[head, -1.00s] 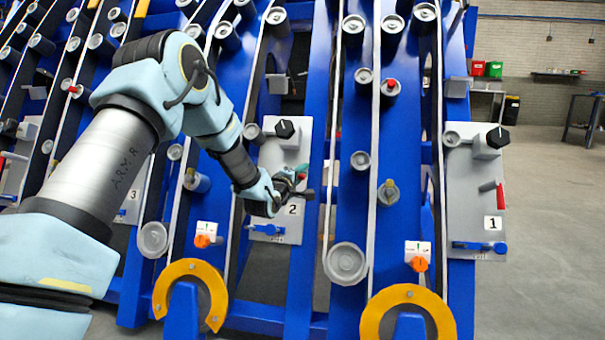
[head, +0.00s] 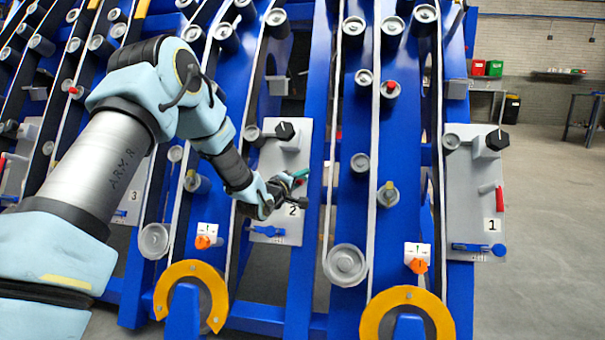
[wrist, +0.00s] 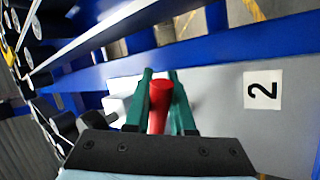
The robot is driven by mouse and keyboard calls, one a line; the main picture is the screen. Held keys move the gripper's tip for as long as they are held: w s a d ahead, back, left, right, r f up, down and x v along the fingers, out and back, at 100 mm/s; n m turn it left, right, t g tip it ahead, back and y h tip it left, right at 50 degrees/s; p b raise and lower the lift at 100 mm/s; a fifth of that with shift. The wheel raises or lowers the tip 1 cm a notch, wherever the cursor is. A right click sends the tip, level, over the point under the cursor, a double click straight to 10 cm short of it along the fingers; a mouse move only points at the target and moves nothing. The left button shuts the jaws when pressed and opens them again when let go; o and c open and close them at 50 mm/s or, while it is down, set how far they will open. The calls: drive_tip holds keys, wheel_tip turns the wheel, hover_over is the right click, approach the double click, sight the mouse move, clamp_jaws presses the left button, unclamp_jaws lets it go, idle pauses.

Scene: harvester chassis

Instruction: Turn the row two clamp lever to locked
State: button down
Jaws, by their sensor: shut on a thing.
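The row two panel (head: 296,155) is a grey plate with a "2" label, which also shows in the wrist view (wrist: 263,90). In the wrist view the red clamp lever handle (wrist: 158,100) lies between the green fingers of my gripper (wrist: 160,84), which is shut on it. In the head view my gripper (head: 300,174) is at the panel's middle, just above the "2" label. There the lever is hidden behind my gripper and wrist, so its exact angle cannot be told.
A black knob (head: 285,131) is above my gripper on the same panel, and a blue latch (head: 268,231) is below. Blue frame beams with grey rollers flank the panel. The row one panel (head: 466,180) with its red lever (head: 499,198) is at right.

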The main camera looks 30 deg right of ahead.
drive_tip(key=w+a+f+m+g+y+p, duration=0.1)
drive_tip(key=a+f+m+g+y+p, duration=0.3)
drive_tip(key=m+p, duration=1)
drive_tip(key=a+g+p, duration=0.1)
drive_tip(key=g+p, duration=0.2)
drive_tip(key=shift+f+m, duration=0.2)
drive_tip(key=shift+m, duration=0.1)
drive_tip(key=shift+f, duration=0.1)
drive_tip(key=c, duration=0.8)
unclamp_jaws()
drive_tip(key=shift+o, duration=0.2)
